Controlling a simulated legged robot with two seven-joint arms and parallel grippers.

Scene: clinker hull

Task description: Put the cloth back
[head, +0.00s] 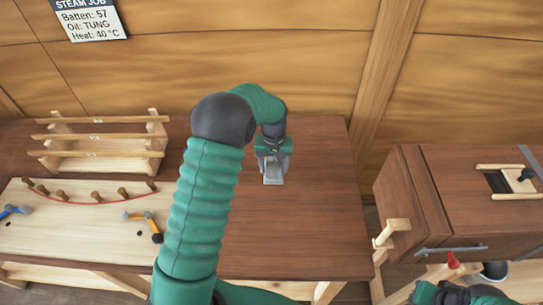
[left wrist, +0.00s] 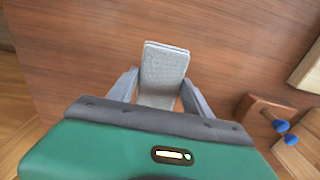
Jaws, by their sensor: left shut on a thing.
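The cloth (left wrist: 163,68) is a grey, folded, flat pad. In the left wrist view it stands between the two grey fingers of my left gripper (left wrist: 162,92), which is shut on it. In the head view my left gripper (head: 273,160) points down over the right part of the brown bench (head: 310,225), with the cloth (head: 273,174) below it. I cannot tell whether the cloth touches the bench top. A green and dark part of my right arm shows at the bottom right edge of the head view; its fingers cannot be made out.
A pale board (head: 75,235) with wooden pegs, a red line and small hammers lies on the bench's left. A slatted wooden rack (head: 105,140) stands behind it. A brown wooden box (head: 465,195) stands right, across a gap. The bench right of my left gripper is clear.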

